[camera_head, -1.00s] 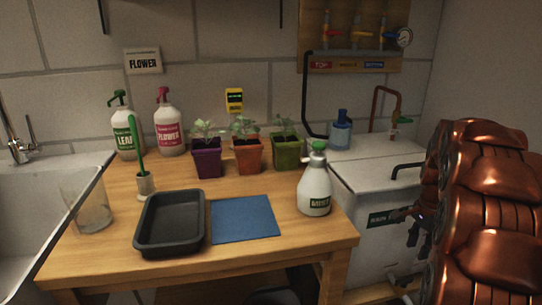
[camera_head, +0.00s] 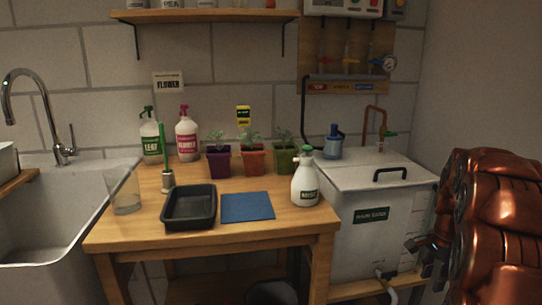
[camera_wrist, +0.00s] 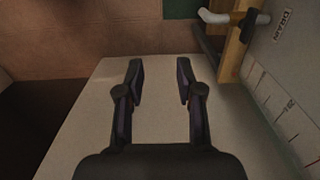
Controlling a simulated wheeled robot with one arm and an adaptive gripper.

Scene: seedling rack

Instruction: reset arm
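My gripper (camera_wrist: 160,82) is open and empty in the wrist view. Its two dark fingers stand apart, with a pale flat surface (camera_wrist: 90,115) behind them. In the head view my copper-coloured arm is folded at the right edge. My gripper (camera_head: 414,243) shows there as a small dark shape in front of the white rain water tank (camera_head: 385,245). I cannot tell from the pictures whether it touches the tank.
The wooden table (camera_head: 245,229) bears a black tray (camera_head: 190,222), blue mat (camera_head: 247,207), white mist bottle (camera_head: 305,188), glass (camera_head: 124,190) and potted seedlings (camera_head: 252,160). A sink (camera_head: 40,235) is at left. The drain tap (camera_wrist: 232,17) shows in the wrist view.

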